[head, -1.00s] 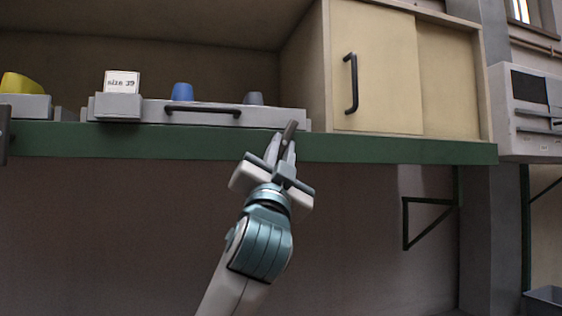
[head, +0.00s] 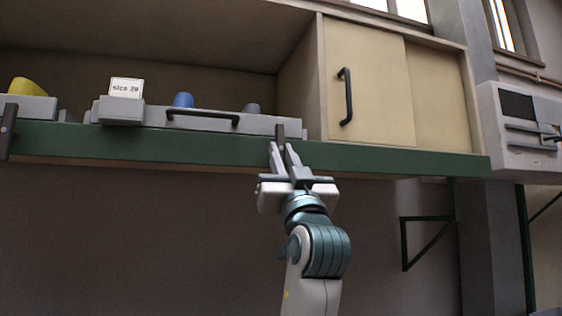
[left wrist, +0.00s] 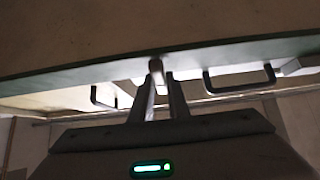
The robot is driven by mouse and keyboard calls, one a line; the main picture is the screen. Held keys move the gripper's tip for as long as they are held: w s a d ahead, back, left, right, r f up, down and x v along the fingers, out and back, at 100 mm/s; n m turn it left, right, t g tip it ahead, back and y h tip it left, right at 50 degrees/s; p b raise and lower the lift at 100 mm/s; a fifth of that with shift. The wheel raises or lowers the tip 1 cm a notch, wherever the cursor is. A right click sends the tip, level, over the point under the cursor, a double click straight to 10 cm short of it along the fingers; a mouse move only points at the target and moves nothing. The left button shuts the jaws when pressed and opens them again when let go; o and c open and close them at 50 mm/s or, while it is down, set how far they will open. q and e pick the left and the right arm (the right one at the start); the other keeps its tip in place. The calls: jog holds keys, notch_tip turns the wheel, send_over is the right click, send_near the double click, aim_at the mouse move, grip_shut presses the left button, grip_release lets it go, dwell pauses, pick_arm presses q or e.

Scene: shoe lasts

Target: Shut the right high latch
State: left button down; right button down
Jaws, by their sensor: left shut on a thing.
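The right high latch (head: 280,131) is a small dark grey bar at the green shelf edge, by the right end of the grey drawer unit. It stands about upright in the head view. My left gripper (head: 280,149) reaches up from below, with its fingers closed around the lower part of the latch. In the left wrist view the latch (left wrist: 156,66) shows as a short bar at the tips of my left gripper (left wrist: 160,88). The fingertips cover part of the latch. My right gripper is not in view.
A second dark bar (head: 8,130) is at the far left. A cream cabinet (head: 370,85) stands right. Below the green shelf edge (head: 390,158) is free room.

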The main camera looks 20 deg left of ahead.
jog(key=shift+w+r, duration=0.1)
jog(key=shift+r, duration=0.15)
pick_arm(q)
jog(key=c, duration=1.7)
grip_release()
